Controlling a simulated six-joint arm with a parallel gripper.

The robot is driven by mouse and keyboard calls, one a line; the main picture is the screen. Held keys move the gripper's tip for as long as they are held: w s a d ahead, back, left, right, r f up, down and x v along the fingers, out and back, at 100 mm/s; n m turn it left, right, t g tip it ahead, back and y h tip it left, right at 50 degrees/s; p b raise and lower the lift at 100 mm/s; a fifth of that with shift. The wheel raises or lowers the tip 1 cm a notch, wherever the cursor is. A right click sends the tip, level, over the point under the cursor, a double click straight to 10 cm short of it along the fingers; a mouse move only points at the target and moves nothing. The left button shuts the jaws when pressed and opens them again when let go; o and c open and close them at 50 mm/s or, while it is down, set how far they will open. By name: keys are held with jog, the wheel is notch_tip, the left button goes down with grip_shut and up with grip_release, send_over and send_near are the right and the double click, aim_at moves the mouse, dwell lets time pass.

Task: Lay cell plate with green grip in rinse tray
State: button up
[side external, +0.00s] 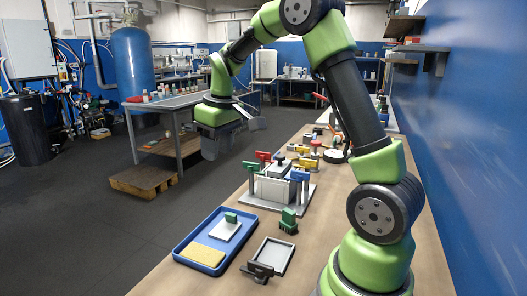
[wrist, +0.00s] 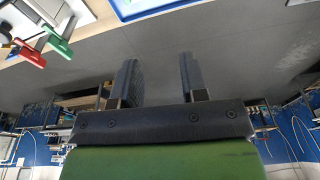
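A pale cell plate with a green grip (side external: 224,230) lies flat in the back part of the blue tray (side external: 177,249), at the front left of the bench. My gripper (side external: 236,138) is raised in the air beyond the bench's left edge, well apart from the plate and tray. In the wrist view my gripper (wrist: 156,75) has its fingers spread, with nothing between them. A corner of the blue tray (wrist: 160,8) shows at the top of that view; the plate cannot be made out there.
A yellow pad (side external: 203,255) lies in the blue tray's front part. Beside it are a grey framed tray (side external: 270,256) with a black grip and a green block (side external: 288,221).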

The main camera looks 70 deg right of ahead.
jog(key=s+a+r+m+t, duration=0.2)
jog(key=s+a+r+t, duration=0.1)
jog(key=s+a+r, duration=0.6)
jog(key=s+a+f+m+t+y, duration=0.1)
jog(key=s+a+t+y, duration=0.1)
jog(key=s+a, duration=0.3)
jog(key=s, duration=0.4)
jog(key=shift+a+f, duration=0.4)
